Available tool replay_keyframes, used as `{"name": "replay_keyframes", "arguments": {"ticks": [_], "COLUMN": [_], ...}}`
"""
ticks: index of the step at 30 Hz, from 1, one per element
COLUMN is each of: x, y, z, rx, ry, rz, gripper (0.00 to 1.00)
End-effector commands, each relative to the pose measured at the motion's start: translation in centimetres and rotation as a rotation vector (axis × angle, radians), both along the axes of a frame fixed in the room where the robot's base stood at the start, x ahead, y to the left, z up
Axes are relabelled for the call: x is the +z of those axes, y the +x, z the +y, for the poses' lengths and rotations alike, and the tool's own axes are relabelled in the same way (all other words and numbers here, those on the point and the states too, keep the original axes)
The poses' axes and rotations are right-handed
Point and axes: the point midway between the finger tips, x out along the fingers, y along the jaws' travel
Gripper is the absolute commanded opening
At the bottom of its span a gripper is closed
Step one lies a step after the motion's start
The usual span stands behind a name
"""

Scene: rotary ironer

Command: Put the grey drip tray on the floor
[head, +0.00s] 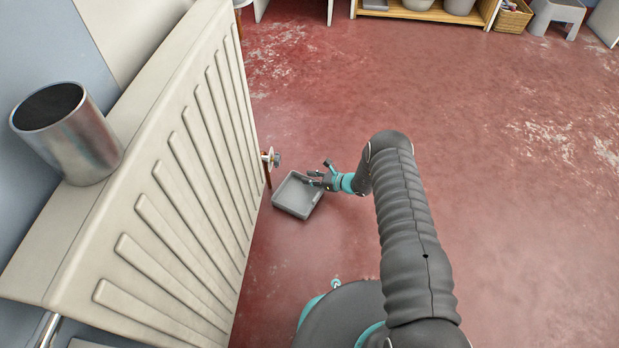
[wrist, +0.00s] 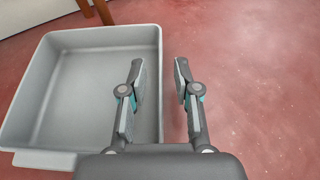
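The grey drip tray (head: 291,211) is a shallow, open, empty square tray. It looks level and on the red floor beside the radiator's lower end, though its underside is hidden. My gripper (head: 314,177) is at the tray's right edge. In the wrist view the tray (wrist: 75,95) fills the left half. There my gripper (wrist: 160,72) is open, with one finger over the tray's inside and the other outside its right wall. A gap shows between the fingers and the wall, and nothing is gripped.
A white radiator (head: 180,190) with a valve (head: 270,158) and copper pipe stands left of the tray. A metal cylinder (head: 68,135) sits on its top. A wooden shelf (head: 430,14), a basket (head: 513,16) and a grey stool (head: 557,14) stand at the back. The floor to the right is clear.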

Motion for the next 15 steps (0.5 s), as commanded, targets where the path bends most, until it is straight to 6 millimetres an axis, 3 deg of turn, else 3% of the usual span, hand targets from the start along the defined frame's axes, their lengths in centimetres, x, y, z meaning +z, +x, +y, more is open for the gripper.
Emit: {"name": "replay_keyframes", "arguments": {"ticks": [15], "x": [3.7], "y": [-3.4], "z": [-8.3], "rx": [-0.004], "ry": [0.0], "rz": [0.0], "gripper": [0.31]}}
